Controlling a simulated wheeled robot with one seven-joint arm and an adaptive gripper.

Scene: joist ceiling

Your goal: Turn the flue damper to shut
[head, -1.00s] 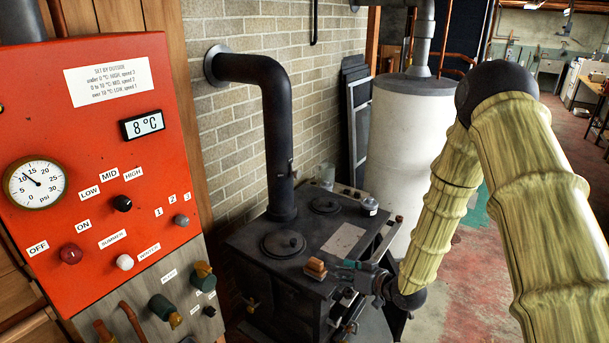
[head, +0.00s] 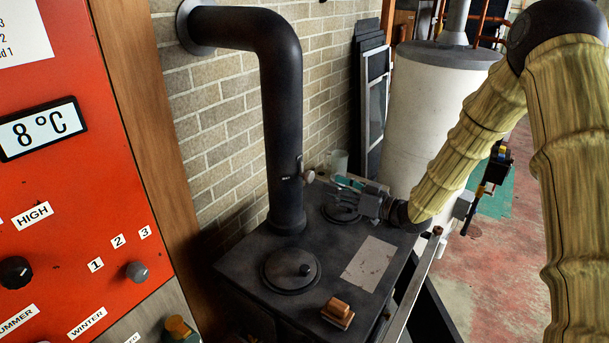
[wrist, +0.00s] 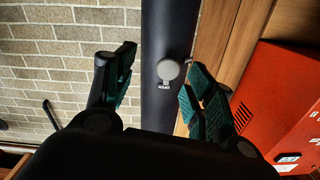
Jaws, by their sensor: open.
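The black flue pipe (head: 281,120) rises from the stove top and bends into the brick wall. The damper's round grey knob (head: 308,177) sticks out from the pipe's right side. In the wrist view the knob appears between the open teal-padded fingertips (wrist: 160,74). The damper plate is hidden inside the pipe.
The black stove top (head: 240,265) lies below, with round lids (head: 290,270) and a brown block (head: 338,311). A red control panel (head: 60,200) stands at the left. A white tank (head: 430,115) stands behind my arm. A pale cup (head: 338,160) is behind the gripper.

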